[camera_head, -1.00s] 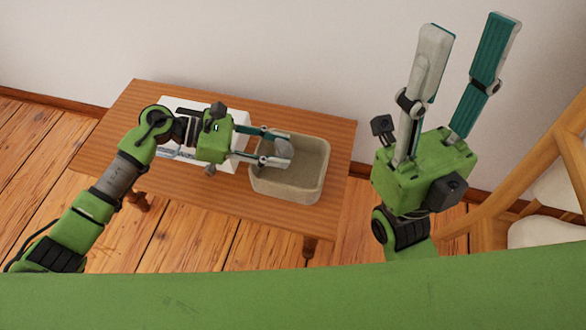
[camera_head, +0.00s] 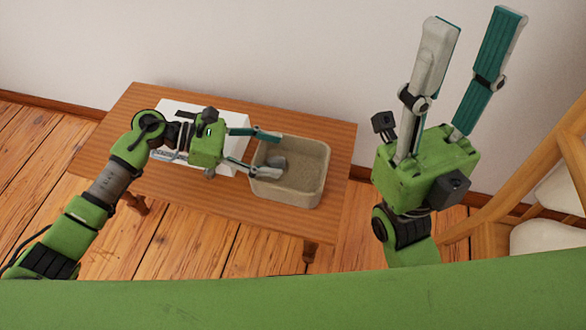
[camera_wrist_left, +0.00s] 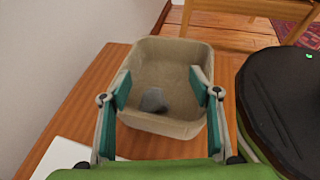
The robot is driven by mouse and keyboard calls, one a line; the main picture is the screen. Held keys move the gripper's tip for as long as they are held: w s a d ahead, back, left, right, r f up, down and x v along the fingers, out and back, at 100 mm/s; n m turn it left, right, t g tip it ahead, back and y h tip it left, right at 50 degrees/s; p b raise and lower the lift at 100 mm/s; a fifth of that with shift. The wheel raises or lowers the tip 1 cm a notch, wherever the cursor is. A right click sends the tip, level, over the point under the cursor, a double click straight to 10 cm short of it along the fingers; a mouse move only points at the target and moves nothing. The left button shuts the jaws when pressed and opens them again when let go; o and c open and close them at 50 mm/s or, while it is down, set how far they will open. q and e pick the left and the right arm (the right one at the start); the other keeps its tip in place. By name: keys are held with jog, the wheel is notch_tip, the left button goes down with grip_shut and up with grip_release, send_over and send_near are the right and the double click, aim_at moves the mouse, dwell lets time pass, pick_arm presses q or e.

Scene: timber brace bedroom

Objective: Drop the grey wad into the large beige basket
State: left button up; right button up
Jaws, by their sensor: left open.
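The large beige basket (camera_head: 318,178) stands on the right part of the wooden table. The grey wad (camera_head: 276,163) is inside the basket, near its left side in the head view. In the left wrist view the wad (camera_wrist_left: 153,99) shows low inside the basket (camera_wrist_left: 160,125), between my fingers in the picture and apart from them. My left gripper (camera_head: 266,154) is open and empty, its fingertips at the basket's left side; it also shows in the left wrist view (camera_wrist_left: 160,92). My right gripper (camera_head: 472,50) is open and empty, raised at the right, away from the table.
The wooden table (camera_head: 220,192) stands by the white wall. A white object (camera_head: 225,118) lies on its left part, partly hidden by my left gripper. A wooden chair (camera_head: 540,190) with a pale seat is at the right edge.

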pick_arm(q)
jog(key=v, duration=1)
jog(key=shift+a+r, duration=0.15)
